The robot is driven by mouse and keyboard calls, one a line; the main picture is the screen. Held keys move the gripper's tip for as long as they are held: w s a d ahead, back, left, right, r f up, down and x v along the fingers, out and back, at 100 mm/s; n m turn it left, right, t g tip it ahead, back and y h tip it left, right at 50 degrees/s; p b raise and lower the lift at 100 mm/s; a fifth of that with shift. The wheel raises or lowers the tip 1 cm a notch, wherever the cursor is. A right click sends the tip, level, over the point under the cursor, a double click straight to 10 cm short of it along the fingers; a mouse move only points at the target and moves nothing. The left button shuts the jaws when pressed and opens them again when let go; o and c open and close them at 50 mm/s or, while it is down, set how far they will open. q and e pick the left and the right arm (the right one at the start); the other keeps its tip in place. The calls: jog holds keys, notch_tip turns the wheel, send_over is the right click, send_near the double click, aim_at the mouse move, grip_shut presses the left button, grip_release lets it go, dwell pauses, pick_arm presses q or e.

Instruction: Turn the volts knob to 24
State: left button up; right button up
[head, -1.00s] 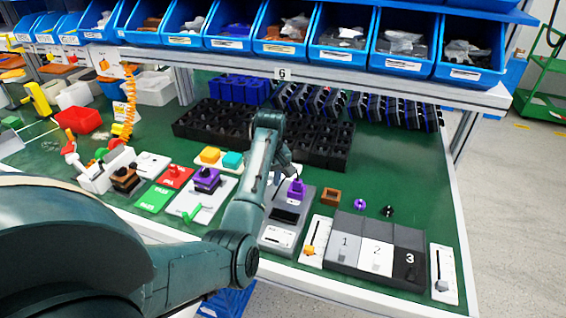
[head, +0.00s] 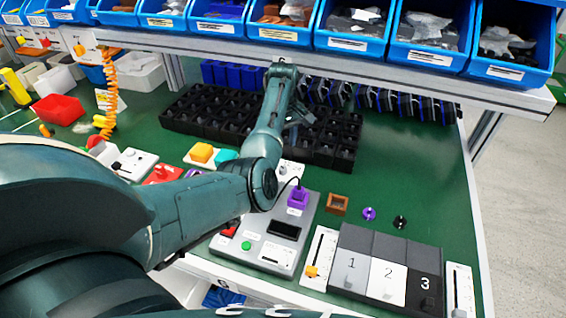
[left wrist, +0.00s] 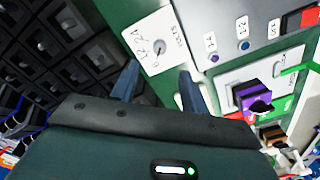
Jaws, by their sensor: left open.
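The volts dial (left wrist: 160,48) is a white plate with a small pale round knob and printed numbers, 12 and 24 among them. It lies just beyond the fingertips in the left wrist view. The knob's exact pointing is too small to tell. In the head view a white plate (head: 290,172) shows partly behind my left arm; it appears to be the same dial. My left gripper (left wrist: 158,78) is open and empty, its two dark fingers apart. In the head view the left gripper (head: 297,116) is over the black trays. My right gripper is not in view.
A purple switch (head: 298,198) stands on a grey panel (head: 268,258). A brown block (head: 338,204), a purple knob (head: 369,213) and a black knob (head: 400,222) are to its right. Black trays (head: 200,120) lie behind. The green table is clear at right.

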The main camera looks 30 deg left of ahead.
aim_at(283, 168)
pick_arm(q)
notch_tip(283, 168, down, 8)
jog(key=shift+f+b, duration=0.25)
jog(key=shift+b, duration=0.25)
jog(key=shift+a+f, duration=0.1)
jog(key=shift+f, duration=0.55)
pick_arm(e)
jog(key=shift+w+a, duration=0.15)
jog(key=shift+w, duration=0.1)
pick_arm(q)
jog(key=shift+c, duration=0.2)
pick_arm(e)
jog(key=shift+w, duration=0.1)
pick_arm(q)
grip_shut()
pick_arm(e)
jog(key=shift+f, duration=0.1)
